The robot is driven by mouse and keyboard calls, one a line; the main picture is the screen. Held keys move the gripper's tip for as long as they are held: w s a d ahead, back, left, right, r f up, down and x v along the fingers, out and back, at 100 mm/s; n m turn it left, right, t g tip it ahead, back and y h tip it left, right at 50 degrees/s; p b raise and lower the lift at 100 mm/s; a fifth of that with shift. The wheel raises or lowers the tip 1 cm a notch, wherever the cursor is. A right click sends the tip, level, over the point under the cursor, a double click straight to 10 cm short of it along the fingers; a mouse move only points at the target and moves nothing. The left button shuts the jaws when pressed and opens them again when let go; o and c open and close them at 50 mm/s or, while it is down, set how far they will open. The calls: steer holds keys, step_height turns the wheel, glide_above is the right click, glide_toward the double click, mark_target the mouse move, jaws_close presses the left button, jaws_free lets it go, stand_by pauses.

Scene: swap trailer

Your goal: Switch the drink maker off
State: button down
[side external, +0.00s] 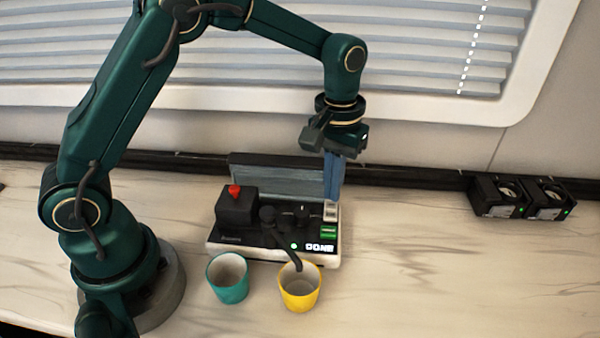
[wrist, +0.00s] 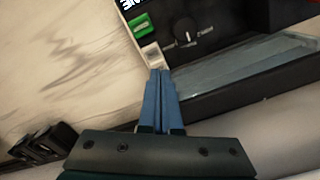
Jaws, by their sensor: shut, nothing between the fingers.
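The drink maker (side external: 220,241) stands on the counter, with a dark body, a red knob (side external: 235,191), a spout and a lit "DONE" display (side external: 320,247). A green switch (side external: 328,231) and a white switch (side external: 330,209) sit at its right end. The wrist view also shows the green switch (wrist: 142,24), the white switch (wrist: 152,55) and a round dial (wrist: 186,36). My gripper (side external: 332,197) is shut and empty, pointing down. Its blue fingertips (wrist: 158,72) are right at the white switch; I cannot tell whether they touch it.
A teal cup (side external: 227,284) stands in front of the machine, left of a yellow cup (side external: 299,293) under the spout. Two dark boxes with green lights (side external: 525,198) stand at the right. A window with blinds is behind. The counter's right front is clear.

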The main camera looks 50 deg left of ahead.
steer(key=shift+f, duration=0.6)
stand_by(0.3)
steer(key=shift+r, duration=3.55)
steer(key=shift+r, duration=0.1)
steer(key=s+a+r+t, duration=0.3)
steer(key=s+r, duration=0.5)
steer(key=r, duration=0.1)
steer(key=s+a+f+m+t, duration=0.1)
steer(key=s+f+m+t, duration=0.1)
steer(key=s+f, duration=0.4)
steer(key=s, duration=0.3)
steer(key=shift+m+t, duration=0.3)
steer(key=shift+m, duration=0.1)
